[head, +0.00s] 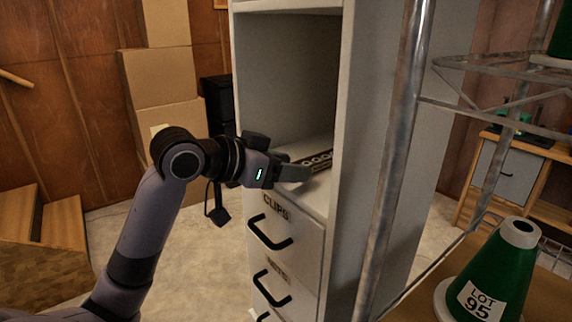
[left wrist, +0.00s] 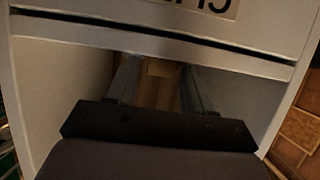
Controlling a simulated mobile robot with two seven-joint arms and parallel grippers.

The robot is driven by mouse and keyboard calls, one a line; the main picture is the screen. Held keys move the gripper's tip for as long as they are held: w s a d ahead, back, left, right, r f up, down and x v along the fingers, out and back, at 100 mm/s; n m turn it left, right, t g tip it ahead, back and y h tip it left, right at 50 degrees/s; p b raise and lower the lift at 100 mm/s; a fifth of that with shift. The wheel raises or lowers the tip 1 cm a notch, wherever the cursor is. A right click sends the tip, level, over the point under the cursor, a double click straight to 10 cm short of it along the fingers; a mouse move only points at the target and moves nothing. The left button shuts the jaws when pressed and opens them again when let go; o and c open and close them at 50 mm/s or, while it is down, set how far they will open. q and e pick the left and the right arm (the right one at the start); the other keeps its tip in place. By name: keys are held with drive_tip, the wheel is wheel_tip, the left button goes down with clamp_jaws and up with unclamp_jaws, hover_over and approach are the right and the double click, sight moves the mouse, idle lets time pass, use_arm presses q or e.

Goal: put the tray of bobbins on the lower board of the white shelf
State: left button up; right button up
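The white shelf (head: 348,110) stands in the middle of the head view, with an open compartment above its drawers. The tray of bobbins (head: 322,158), a low dark strip with a row of pale rings, is inside that compartment at its lower board (head: 318,192). My left gripper (head: 300,172) reaches into the compartment at the tray's near end and hides part of it. In the left wrist view its two fingers (left wrist: 158,85) are apart, with a brown piece between them. I cannot tell whether they press on it. My right gripper is not in view.
Drawers with black handles, the top one labelled CLIPS (head: 277,207), are below the compartment. A metal rack post (head: 397,140) stands close at the right. A green cone (head: 492,270) marked LOT 95 is at the lower right. Cardboard boxes (head: 160,75) stand behind my left arm.

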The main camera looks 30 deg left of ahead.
use_arm(q)
drive_tip(key=shift+s, duration=0.1)
drive_tip(key=v, duration=0.7)
drive_tip(key=shift+b, duration=0.4)
